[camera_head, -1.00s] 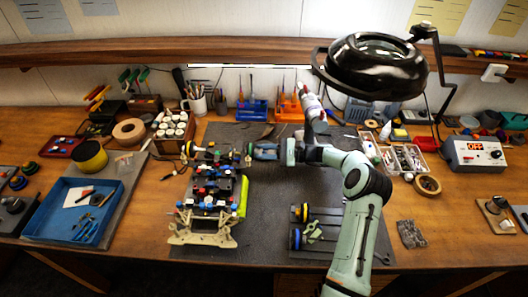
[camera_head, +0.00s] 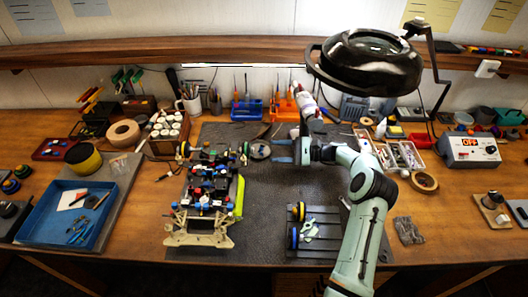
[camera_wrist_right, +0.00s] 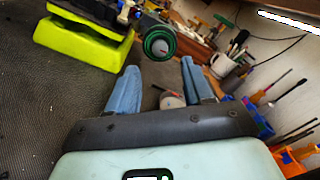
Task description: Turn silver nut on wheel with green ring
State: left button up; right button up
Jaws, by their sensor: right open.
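The race car (camera_head: 205,195) stands on the dark mat, its far end toward the back wall. The wheel with the green ring (camera_wrist_right: 159,43) is at the car's far right corner, also visible in the head view (camera_head: 245,152). My left gripper is out of view.
A small round dish (camera_head: 260,151) lies on the mat between wheel and gripper. A dark rack (camera_head: 325,238) holds wheels with yellow and blue rings. A magnifier lamp (camera_head: 368,62) hangs above my right arm. Bare mat lies right of the car.

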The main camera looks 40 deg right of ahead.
jog(key=v, duration=0.7)
jog(key=shift+a, duration=0.1)
dwell(0.4)
